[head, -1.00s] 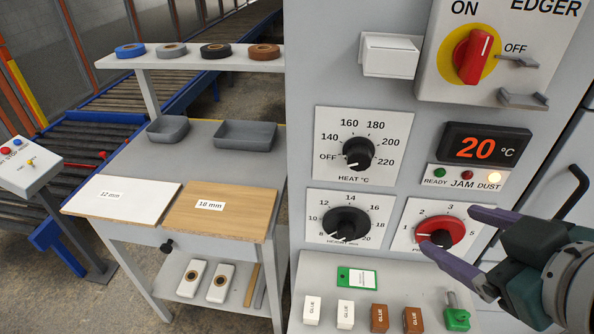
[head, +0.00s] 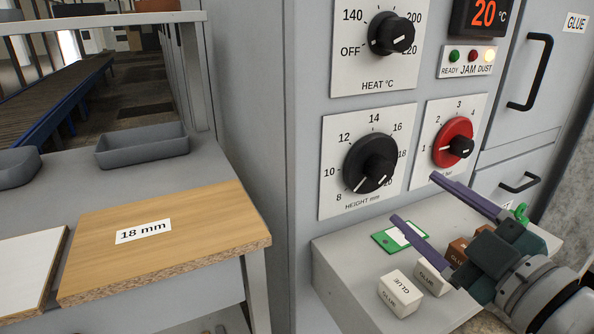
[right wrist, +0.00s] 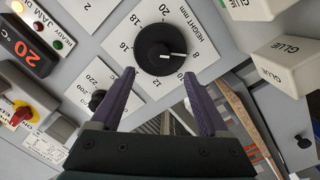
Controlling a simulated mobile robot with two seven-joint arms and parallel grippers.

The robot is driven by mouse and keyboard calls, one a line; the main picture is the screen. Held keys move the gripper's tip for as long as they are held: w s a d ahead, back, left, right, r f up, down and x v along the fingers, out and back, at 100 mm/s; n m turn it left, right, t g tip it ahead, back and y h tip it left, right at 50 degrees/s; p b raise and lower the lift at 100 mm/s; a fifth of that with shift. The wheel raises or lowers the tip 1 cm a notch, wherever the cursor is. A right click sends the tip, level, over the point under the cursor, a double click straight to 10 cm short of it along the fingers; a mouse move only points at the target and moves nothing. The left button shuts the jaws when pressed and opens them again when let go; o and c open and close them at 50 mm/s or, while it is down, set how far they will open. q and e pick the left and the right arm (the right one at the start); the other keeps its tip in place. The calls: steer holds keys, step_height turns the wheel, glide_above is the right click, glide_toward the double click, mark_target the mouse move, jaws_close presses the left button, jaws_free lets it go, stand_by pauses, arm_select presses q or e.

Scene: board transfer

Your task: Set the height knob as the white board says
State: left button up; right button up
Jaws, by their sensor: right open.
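The black height knob (head: 371,164) sits on its white dial plate on the grey machine front. Its white pointer line is at the lower left, at about the 8 mark. It also shows in the right wrist view (right wrist: 155,45), ahead of the fingers. My right gripper (head: 415,199) is open and empty, to the lower right of the knob and apart from it. In the right wrist view its two purple fingers (right wrist: 158,76) are spread on either side below the knob. The white board (head: 28,268) shows only partly at the left edge, with no label in view.
A wood-coloured board (head: 165,245) labelled 18 mm lies beside the white board. The red knob (head: 453,142) is right of the height dial, and the heat knob (head: 390,34) is above. White glue blocks (head: 400,293) and a green-edged card (head: 399,236) are on the ledge below.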

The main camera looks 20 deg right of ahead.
mark_target(384, 173)
steer(key=w+b, duration=0.1)
steer(key=w, duration=0.7)
steer(key=shift+w+d, duration=0.1)
steer(key=shift+w, duration=0.1)
jaws_close()
